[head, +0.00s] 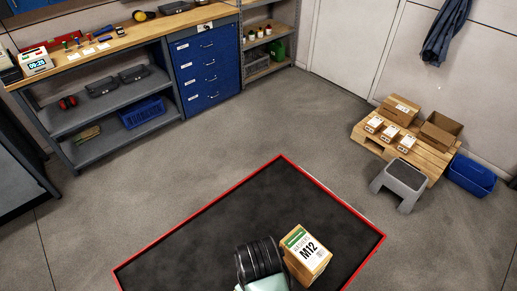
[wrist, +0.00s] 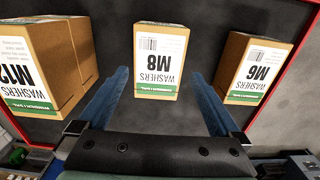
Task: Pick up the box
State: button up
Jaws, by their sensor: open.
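Three brown washer boxes with white-and-green labels stand in a row on a dark mat. In the wrist view the M8 box (wrist: 160,60) is in the middle, the M12 box (wrist: 45,70) at the left and the M6 box (wrist: 255,70) at the right, with labels upside down. My gripper (wrist: 158,76) is open, its blue fingers on either side of the M8 box with gaps between; I cannot tell how far away the box is. In the head view only the M12 box (head: 307,256) shows, beside my dark wrist; the other two are not visible there.
The red-edged mat (head: 220,225) has bare room to the left. A pallet (head: 425,157) with several boxes, a grey step stool (head: 399,183) and a blue bin (head: 472,176) stand at the right. A workbench (head: 120,45) and blue drawers (head: 207,65) line the back.

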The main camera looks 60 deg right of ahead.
jog(key=shift+d+f+p, duration=0.1)
jog(key=shift+f+p, duration=0.75)
jog(key=shift+f, duration=2.6)
grip_shut()
